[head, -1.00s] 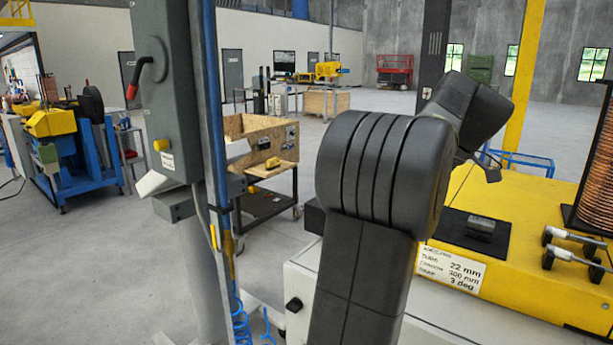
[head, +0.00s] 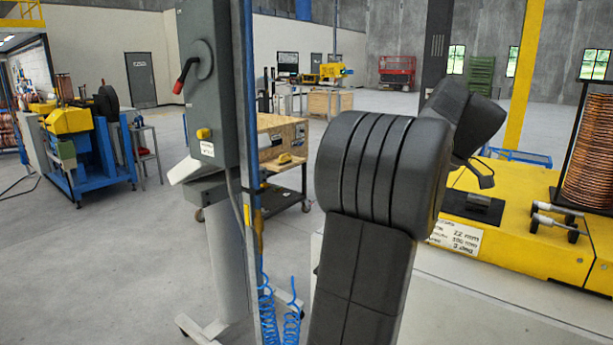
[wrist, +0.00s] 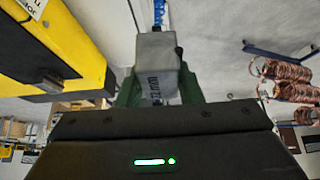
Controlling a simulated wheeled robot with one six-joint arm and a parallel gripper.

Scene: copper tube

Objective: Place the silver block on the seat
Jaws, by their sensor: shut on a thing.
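The silver block (wrist: 157,56), a grey box shape with "22 mm" lettering on one face, sits between the green fingers of my gripper (wrist: 159,84) in the wrist view. The fingers are shut on its two sides. In the head view my arm blocks the middle, and neither the gripper nor the held block shows. A black pad (head: 460,208) with a small dark grey piece (head: 478,199) on it lies on the yellow bench (head: 510,237). I cannot tell whether this is the seat.
A grey control post (head: 208,85) with a red handle and coiled blue hoses stands close at left. Behind it is a wooden-box cart (head: 284,135). Two metal clamp-like pieces (head: 553,225) and a copper coil (head: 592,150) are on the bench at right.

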